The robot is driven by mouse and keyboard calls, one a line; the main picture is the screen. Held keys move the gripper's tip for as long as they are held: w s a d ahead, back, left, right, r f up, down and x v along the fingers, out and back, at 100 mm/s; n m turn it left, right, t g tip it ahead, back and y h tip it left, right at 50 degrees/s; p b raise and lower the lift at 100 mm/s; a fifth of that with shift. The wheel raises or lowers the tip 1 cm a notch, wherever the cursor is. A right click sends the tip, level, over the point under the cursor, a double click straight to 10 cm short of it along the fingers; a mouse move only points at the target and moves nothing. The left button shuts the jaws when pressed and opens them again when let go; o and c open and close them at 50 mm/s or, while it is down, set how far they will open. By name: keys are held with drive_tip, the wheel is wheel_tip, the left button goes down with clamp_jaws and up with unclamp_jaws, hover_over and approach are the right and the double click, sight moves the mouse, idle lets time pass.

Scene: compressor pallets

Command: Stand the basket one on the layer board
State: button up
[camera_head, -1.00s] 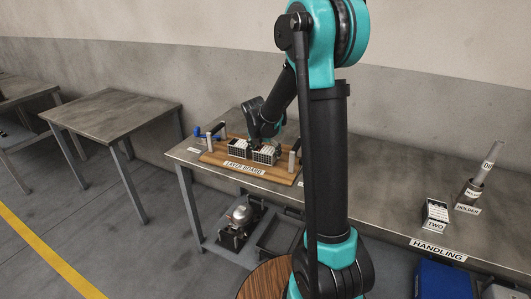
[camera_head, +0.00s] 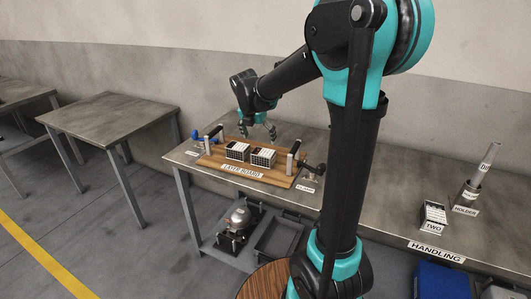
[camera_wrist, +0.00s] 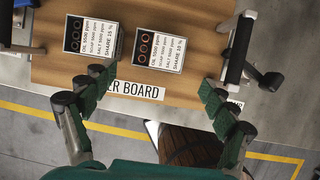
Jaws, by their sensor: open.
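Two small baskets stand side by side on the wooden layer board (camera_head: 215,160): a left basket (camera_head: 237,152) and a right basket (camera_head: 262,158). I cannot read which is basket one. A third basket, labelled TWO (camera_head: 433,215), stands on the bench at the right. My gripper (camera_head: 259,131) is open and empty above the board, behind and clear of the baskets. Its spread green fingers also show in the wrist view (camera_wrist: 157,84).
Black upright handles (camera_head: 294,157) stand at the board's ends, with a black clamp (camera_head: 314,170) at right and a blue one (camera_head: 198,136) at left. A holder (camera_head: 468,195) with a tube stands on the far right. The bench between is partly hidden by my arm.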

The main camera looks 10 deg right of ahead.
drive_tip(key=s+d+f+m, duration=0.2)
drive_tip(key=s+f+m, duration=0.2)
drive_tip(key=s+m, duration=0.4)
drive_tip(key=s+d+f+m+y, duration=0.1)
drive_tip(key=s+d+f+m, duration=0.1)
drive_tip(key=s+f+m, duration=0.3)
drive_tip(key=s+d+f+m+y, duration=0.1)
drive_tip(key=s+f+m, duration=0.3)
drive_tip(key=s+m, duration=0.9)
drive_tip(key=d+m, duration=0.1)
drive_tip(key=m, duration=0.2)
drive_tip(key=shift+s+d+f, duration=0.2)
drive_tip(key=shift+s, duration=0.05)
